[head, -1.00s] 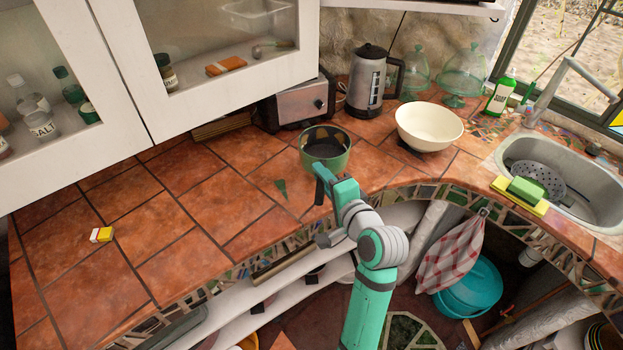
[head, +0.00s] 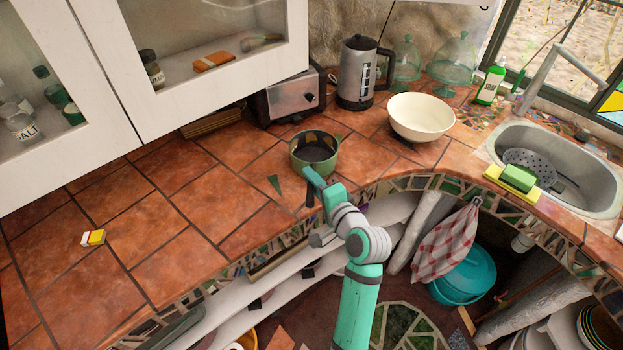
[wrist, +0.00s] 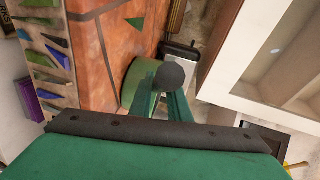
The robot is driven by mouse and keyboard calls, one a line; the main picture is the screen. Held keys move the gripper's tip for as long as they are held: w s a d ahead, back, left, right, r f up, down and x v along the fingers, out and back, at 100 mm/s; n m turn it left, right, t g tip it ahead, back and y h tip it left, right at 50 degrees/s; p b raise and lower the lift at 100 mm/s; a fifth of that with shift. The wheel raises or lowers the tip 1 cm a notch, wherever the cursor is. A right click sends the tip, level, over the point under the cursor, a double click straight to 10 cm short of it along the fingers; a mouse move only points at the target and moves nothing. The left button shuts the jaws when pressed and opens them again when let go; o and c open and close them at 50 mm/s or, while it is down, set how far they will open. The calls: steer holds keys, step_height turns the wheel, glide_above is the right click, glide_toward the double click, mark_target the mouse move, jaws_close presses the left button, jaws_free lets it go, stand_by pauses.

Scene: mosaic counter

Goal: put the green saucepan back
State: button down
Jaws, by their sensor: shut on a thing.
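The green saucepan (head: 303,162) is upright at the middle of the tiled counter (head: 170,190), with its dark inside facing up. I cannot tell whether its base touches the tiles. My gripper (head: 310,180) is at its near side, shut on its handle. In the wrist view the two green fingers (wrist: 160,103) lie either side of the dark round handle end (wrist: 170,76). The pan's green wall (wrist: 130,82) shows beyond them, partly hidden by the fingers.
A cream bowl (head: 420,118) stands right of the pan, with a kettle (head: 357,75) and toaster (head: 285,98) behind. A wall cabinet (head: 190,110) overhangs the back left. A small yellow-white box (head: 93,238) lies left. The left counter is mostly clear.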

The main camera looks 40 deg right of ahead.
steer(key=c, duration=1.7)
jaws_free()
steer(key=shift+f, duration=0.15)
steer(key=shift+o, duration=0.2)
steer(key=shift+s+r, duration=0.15)
steer(key=shift+r, duration=0.05)
steer(key=v, duration=1.1)
steer(key=shift+s, duration=0.35)
